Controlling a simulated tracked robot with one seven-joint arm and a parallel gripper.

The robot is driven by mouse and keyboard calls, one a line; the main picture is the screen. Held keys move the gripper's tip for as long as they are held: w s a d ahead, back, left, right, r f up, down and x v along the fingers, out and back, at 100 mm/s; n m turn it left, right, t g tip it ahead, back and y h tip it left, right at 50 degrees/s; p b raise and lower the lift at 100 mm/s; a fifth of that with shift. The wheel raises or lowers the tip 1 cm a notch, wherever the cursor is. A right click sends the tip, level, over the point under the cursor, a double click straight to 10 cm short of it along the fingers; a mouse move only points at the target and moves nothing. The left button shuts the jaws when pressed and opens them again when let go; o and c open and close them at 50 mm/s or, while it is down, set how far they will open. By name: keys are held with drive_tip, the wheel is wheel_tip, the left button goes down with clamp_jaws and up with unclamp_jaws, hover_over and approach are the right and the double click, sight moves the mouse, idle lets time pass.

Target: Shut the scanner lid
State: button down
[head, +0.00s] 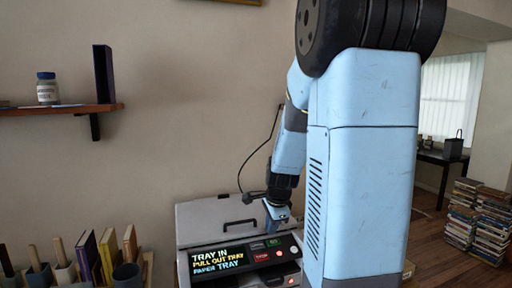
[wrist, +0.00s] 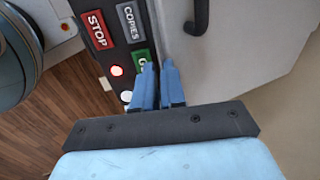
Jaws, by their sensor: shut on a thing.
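The scanner (head: 190,262) stands against the wall at the lower middle of the head view. Its grey lid (head: 205,218) has a dark handle (head: 240,225) and shows as a pale panel behind the control panel; its exact tilt is hard to judge. In the wrist view the lid (wrist: 235,60) fills the right, with the handle (wrist: 197,18) at the top. My gripper (wrist: 158,75) has its blue fingers close together at the lid's edge beside the green button (wrist: 142,62). The fingers appear shut on that edge; the grasp itself is mostly hidden. The handle is clear of the fingers.
Books and cups (head: 85,258) stand at the left. A wall shelf (head: 70,110) holds a jar. Book stacks (head: 478,220) stand on the floor at the right.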

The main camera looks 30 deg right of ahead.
drive_tip(key=shift+s+d+r, duration=0.15)
drive_tip(key=shift+d+r, duration=0.05)
wheel_tip(320, 180, up, 3)
drive_tip(key=shift+a+r, duration=0.15)
drive_tip(key=s+a+r, duration=0.1)
drive_tip(key=s+r, duration=0.4)
drive_tip(key=s, duration=0.3)
drive_tip(key=shift+a+r, duration=0.25)
drive_tip(key=shift+r, duration=0.15)
drive_tip(key=s+a+r+n+t, duration=0.1)
drive_tip(key=s+a+n, duration=0.4)
drive_tip(key=n, duration=0.5)
drive_tip(key=s+a+r+n, duration=0.4)
drive_tip(key=a+n, duration=0.5)
drive_tip(key=n, duration=0.1)
drive_tip(key=shift+s+a+t+y, duration=0.3)
drive_tip(key=shift+s+t, duration=0.1)
